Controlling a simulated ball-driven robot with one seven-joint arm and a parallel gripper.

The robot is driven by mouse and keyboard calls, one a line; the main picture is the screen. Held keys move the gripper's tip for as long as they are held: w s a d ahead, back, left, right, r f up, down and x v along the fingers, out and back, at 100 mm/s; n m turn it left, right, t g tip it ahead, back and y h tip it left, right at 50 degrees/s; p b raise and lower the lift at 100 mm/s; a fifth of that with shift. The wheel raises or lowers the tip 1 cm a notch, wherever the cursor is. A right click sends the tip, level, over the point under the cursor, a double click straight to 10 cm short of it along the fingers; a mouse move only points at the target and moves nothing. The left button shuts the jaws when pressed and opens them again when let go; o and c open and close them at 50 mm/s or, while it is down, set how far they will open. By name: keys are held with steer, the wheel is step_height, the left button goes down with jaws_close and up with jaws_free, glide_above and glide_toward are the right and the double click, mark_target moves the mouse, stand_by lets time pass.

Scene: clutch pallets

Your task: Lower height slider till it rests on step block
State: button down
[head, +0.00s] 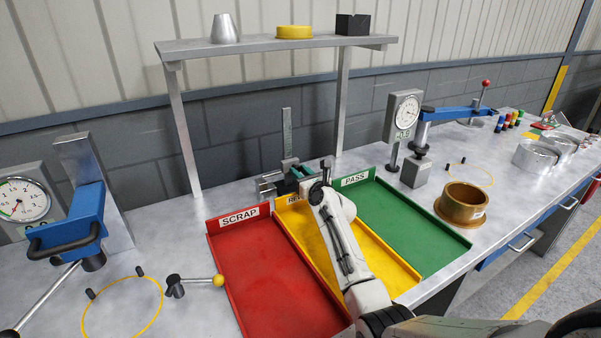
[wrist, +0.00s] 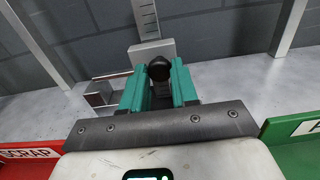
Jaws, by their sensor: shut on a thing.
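The height gauge stands at the back of the bench behind the trays, with an upright ruled scale (head: 287,130) that also shows in the wrist view (wrist: 146,18). Its height slider is a grey block (wrist: 150,50) on the scale, with a round black knob (wrist: 159,69) facing me. My gripper (wrist: 159,82) has its teal fingers shut on both sides of this knob; it also shows in the head view (head: 298,168). A thin bar (wrist: 113,74) reaches left from the slider above the step block (wrist: 97,94). I cannot tell whether bar and block touch.
Red scrap (head: 270,275), yellow (head: 375,255) and green pass (head: 410,225) trays lie in front of the gauge. A shelf (head: 270,43) stands over it on two posts. A dial gauge (head: 404,115) and a brown ring-shaped part (head: 463,203) are to the right.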

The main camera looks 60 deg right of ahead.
steer(key=shift+f, duration=0.5)
steer(key=c, duration=0.9)
jaws_free()
steer(key=shift+o, duration=0.2)
steer(key=v, duration=1)
steer(key=shift+s+a+p, duration=0.15)
steer(key=shift+s+p, duration=0.15)
steer(key=shift+s, duration=0.05)
